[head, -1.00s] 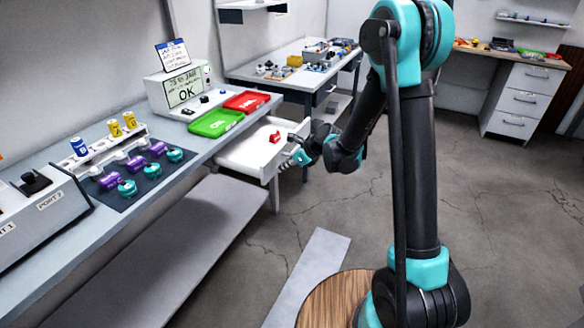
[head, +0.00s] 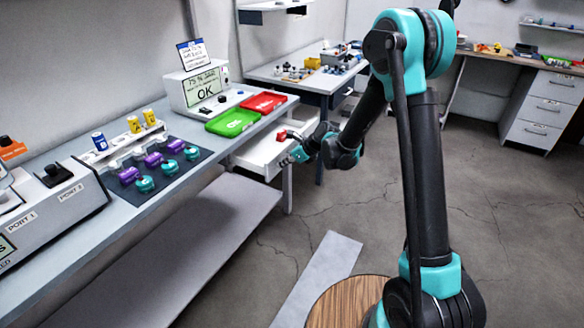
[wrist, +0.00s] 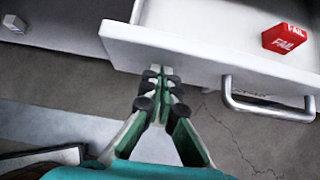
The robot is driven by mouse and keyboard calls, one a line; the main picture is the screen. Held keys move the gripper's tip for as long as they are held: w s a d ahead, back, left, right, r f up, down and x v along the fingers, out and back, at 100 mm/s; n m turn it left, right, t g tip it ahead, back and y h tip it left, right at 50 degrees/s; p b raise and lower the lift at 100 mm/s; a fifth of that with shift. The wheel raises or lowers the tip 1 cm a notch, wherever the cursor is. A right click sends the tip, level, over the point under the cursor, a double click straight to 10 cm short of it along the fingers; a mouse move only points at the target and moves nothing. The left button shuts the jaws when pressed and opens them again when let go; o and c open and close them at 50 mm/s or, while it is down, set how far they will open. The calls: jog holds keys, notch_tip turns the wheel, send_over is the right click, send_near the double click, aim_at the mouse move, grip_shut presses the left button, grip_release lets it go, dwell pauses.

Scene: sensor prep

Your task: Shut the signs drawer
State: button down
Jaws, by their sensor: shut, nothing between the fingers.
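The white drawer (head: 258,157) under the bench is partly open, and its inside shows. Its front (wrist: 205,55) crosses the upper part of the wrist view, with a grey bar handle (wrist: 265,110) right of my gripper. A red block marked FAIL (wrist: 286,38) lies in the drawer; it also shows in the head view (head: 281,135). My gripper (wrist: 160,73) is shut and empty, with its tips at the drawer front's lower edge, left of the handle. They look to be touching it, but I cannot be sure. In the head view my gripper (head: 294,157) is at the drawer's front.
The bench (head: 143,203) above holds a green tray (head: 232,122), a red tray (head: 264,102) and a display box reading OK (head: 205,90). A lower shelf (head: 185,245) runs beneath it. Open floor (head: 440,220) lies to the right.

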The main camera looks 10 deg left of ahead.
jog(key=w+a, duration=0.2)
jog(key=a, duration=0.3)
jog(key=w+a, duration=0.2)
jog(key=a, duration=0.4)
jog(key=w+a, duration=0.2)
jog(key=a, duration=0.4)
jog(key=shift+w+a, duration=0.15)
jog(key=shift+a, duration=0.1)
jog(key=shift+w+a, duration=0.1)
jog(key=shift+a, duration=0.1)
jog(key=shift+r, duration=0.1)
